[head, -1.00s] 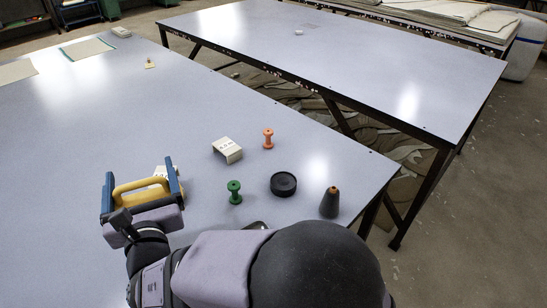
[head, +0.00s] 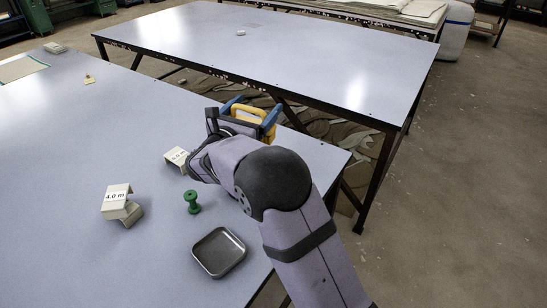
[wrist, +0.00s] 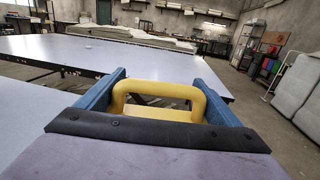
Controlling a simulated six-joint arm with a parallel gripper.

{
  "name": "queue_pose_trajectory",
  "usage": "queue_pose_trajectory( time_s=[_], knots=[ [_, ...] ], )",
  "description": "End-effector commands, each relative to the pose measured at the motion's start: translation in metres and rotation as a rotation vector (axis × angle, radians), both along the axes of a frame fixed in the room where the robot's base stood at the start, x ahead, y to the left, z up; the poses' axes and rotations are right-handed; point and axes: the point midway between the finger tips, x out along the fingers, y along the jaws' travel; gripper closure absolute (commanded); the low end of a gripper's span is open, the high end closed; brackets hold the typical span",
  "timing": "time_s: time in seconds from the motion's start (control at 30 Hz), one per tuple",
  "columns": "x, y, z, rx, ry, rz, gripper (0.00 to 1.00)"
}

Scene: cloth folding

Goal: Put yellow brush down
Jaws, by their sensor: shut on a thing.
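The yellow brush (head: 247,113) is in my gripper (head: 250,108), whose two blue fingers are shut on it. In the head view the gripper is over the far right edge of the near table (head: 85,150), and my arm hides part of it. In the wrist view the brush's yellow handle (wrist: 158,92) stands between the blue fingers of the gripper (wrist: 160,95). The brush's lower side is hidden, and I cannot tell how high it is above the table.
A second table (head: 290,50) stands beyond a gap.

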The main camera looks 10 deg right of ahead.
Motion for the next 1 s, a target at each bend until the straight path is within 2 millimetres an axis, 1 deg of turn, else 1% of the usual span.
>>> queue_pose_trajectory(
  time_s=[0.03,0.1,0.2,0.3,0.4,0.57,0.67,0.83,1.0],
  knots=[
    [0.003,-0.019,0.000,0.002,0.000,-0.039,0.39],
    [0.006,-0.038,-0.001,0.003,0.001,-0.078,0.39],
    [0.008,-0.058,-0.002,0.004,0.004,-0.119,0.39],
    [0.009,-0.070,-0.003,0.007,0.005,-0.144,0.39],
    [0.010,-0.075,-0.003,0.007,0.007,-0.155,0.39],
    [0.010,-0.076,-0.008,0.007,0.008,-0.157,0.39],
    [0.010,-0.076,-0.019,0.007,0.010,-0.157,0.39],
    [0.010,-0.075,-0.047,0.005,0.010,-0.156,0.39],
    [0.010,-0.075,-0.063,0.007,0.007,-0.156,0.39]
  ],
)
